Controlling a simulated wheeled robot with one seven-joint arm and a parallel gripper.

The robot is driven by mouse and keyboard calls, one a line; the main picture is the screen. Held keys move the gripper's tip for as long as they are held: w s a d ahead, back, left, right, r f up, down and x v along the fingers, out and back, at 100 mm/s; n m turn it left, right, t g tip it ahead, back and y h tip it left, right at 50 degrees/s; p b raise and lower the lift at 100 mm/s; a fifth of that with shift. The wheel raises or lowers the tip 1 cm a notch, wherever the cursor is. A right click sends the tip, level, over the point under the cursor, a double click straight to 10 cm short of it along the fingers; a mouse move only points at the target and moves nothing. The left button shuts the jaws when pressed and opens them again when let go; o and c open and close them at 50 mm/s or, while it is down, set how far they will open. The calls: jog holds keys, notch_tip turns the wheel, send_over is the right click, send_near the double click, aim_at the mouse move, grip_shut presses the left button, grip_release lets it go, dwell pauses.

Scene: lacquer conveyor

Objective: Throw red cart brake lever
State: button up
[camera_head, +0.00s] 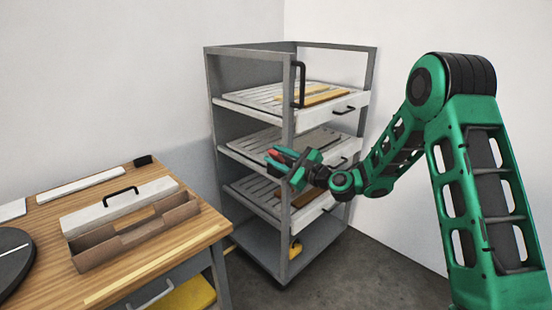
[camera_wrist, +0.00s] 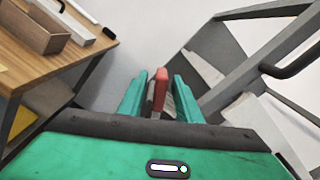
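The red cart brake lever (camera_wrist: 161,88) stands between the two green fingers of my gripper (camera_wrist: 160,98) in the wrist view. A narrow gap seems to show on each side of it, so the gripper looks open around the lever. In the head view, my gripper (camera_head: 284,160) is at the front left post of the grey cart (camera_head: 287,185), near its middle tray. Only a small red bit of the lever (camera_head: 275,154) shows there. The lever's lower part is mostly hidden by my gripper.
The cart holds slatted trays with black handles (camera_head: 343,110); a tall black handle (camera_head: 299,84) is on its upper frame. A wooden table (camera_head: 205,232) with an open box (camera_head: 132,240) stands at the left. Grey floor (camera_head: 385,265) is free right of the cart.

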jog(key=shift+w, duration=0.1)
grip_shut()
